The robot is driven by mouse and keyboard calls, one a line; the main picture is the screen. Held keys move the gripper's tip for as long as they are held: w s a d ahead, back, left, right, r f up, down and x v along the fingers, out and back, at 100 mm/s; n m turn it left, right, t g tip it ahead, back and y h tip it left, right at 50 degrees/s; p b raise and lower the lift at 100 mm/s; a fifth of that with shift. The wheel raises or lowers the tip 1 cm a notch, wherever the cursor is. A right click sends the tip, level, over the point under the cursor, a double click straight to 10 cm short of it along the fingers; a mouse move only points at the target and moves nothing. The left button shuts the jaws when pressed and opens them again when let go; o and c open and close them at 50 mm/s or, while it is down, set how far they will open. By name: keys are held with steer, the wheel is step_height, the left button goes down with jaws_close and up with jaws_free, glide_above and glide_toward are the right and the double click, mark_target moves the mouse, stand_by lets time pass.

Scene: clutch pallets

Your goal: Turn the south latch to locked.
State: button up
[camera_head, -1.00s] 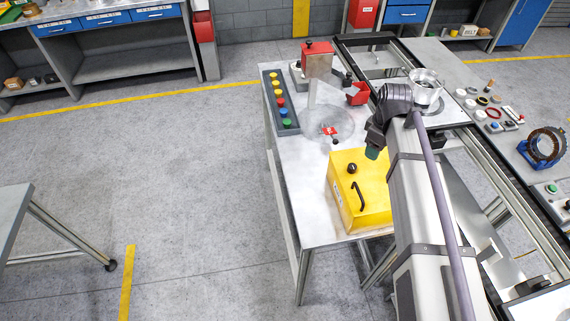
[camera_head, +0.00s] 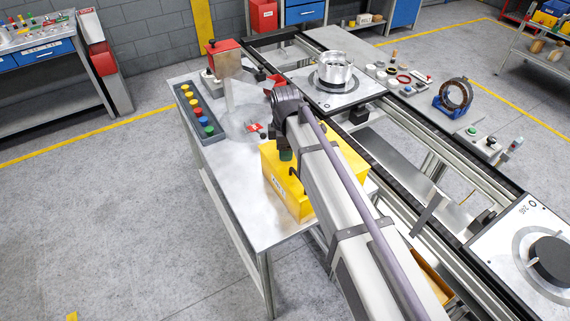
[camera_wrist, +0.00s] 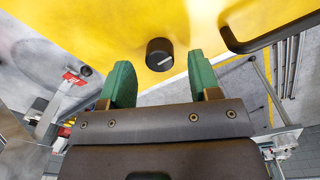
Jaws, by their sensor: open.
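A black round knob (camera_wrist: 160,55) with a short white pointer mark sits on the yellow box (camera_wrist: 90,20) in the wrist view. No label shows whether it is the south latch. My gripper (camera_wrist: 161,84) has its two green fingers spread and nothing between them. In the picture the knob lies just beyond the fingertips, between their lines, apart from both. In the head view my gripper (camera_head: 286,155) is over the yellow box (camera_head: 292,202), and its arm hides much of the lid and the knob.
A black bar handle (camera_wrist: 262,36) is on the same box, right of the knob. A small red-and-white fitting (camera_head: 254,127), a button strip (camera_head: 199,110) and a red-topped post (camera_head: 226,55) stand on the metal table (camera_head: 225,180). Conveyor rails run along the right.

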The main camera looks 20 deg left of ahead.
step_height(320, 180, down, 2)
steer(key=shift+f+b, duration=0.1)
steer(key=shift+b, duration=0.25)
steer(key=shift+r, duration=0.2)
steer(key=shift+c, duration=0.4)
steer(key=c, duration=0.9)
steer(key=shift+o, duration=0.2)
